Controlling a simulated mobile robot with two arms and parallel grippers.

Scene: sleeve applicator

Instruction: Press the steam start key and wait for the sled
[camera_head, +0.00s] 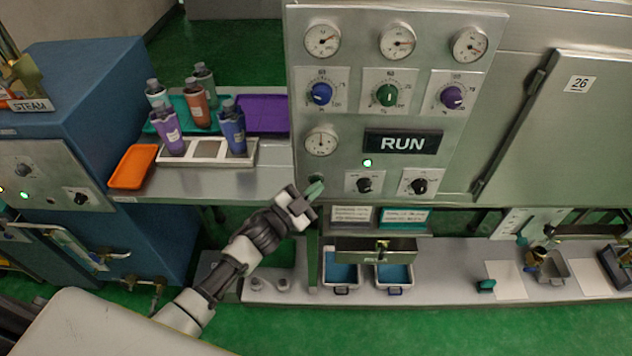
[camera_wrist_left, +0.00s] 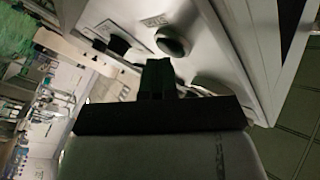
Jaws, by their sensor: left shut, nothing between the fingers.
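My left gripper (camera_head: 312,192) reaches up to the lower left corner of the steel control panel (camera_head: 460,95). Its fingers are shut with nothing between them. The fingertips are at or very near the panel face; a small green spot shows there, and I cannot tell whether it is a key or part of the fingers. Any start key there is mostly hidden. In the left wrist view the dark closed fingers (camera_wrist_left: 157,78) point at a pale panel with a round knob (camera_wrist_left: 172,42). The display (camera_head: 402,143) reads RUN and a green lamp (camera_head: 367,162) is lit below it. I cannot pick out the sled.
Gauges and coloured knobs fill the panel. Bottles stand in a white rack (camera_head: 207,153) on the left shelf, beside an orange tray (camera_head: 133,167). A blue machine with a STEAM sign (camera_head: 30,105) is at left. Bins with blue contents (camera_head: 341,273) sit below the panel.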

